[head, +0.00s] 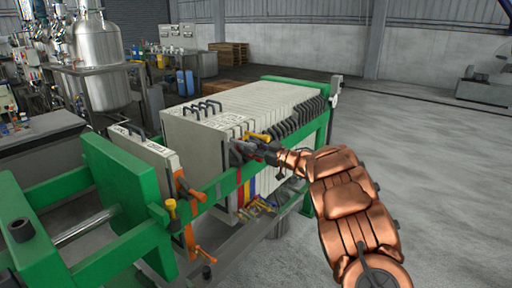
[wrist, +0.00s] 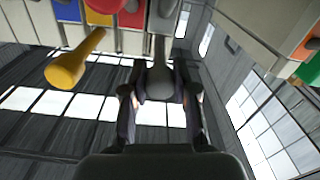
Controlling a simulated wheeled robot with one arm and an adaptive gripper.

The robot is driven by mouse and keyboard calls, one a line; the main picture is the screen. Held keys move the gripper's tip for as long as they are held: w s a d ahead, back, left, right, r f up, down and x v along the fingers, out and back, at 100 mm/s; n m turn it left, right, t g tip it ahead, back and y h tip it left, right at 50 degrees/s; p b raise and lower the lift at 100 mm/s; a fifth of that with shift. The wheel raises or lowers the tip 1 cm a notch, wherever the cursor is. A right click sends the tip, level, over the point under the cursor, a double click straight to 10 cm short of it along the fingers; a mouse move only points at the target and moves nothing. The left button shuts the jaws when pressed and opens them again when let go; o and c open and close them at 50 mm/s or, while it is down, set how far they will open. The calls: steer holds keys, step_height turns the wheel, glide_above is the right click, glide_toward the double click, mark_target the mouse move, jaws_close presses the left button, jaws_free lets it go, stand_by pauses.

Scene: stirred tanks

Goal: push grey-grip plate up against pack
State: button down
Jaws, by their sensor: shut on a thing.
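The grey-grip plate (head: 188,140) appears to be the pale front plate of the pack in the head view. Its grey grip (wrist: 160,82) sits between my fingers in the wrist view. My gripper (head: 246,151) (wrist: 160,95) is shut on that grip at the side rail. The pack (head: 262,98) of pale plates stands behind it, inside the green frame. The plate looks close to the pack, but I cannot tell whether they touch. A yellow grip (wrist: 76,62) and a red grip (wrist: 106,4) show left of my fingers.
A separate pale plate (head: 142,150) with an orange grip (head: 190,190) stands nearer the green press head (head: 118,185), across a gap. The green side rail (head: 225,185) runs beside my gripper. Floor (head: 430,180) to the right is clear.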

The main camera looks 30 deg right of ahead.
steer(key=shift+d+r, duration=0.15)
steer(key=shift+d, duration=0.1)
steer(key=c, duration=0.9)
jaws_free()
steer(key=shift+d, duration=0.1)
steer(key=shift+w, duration=0.1)
steer(key=v, duration=1.2)
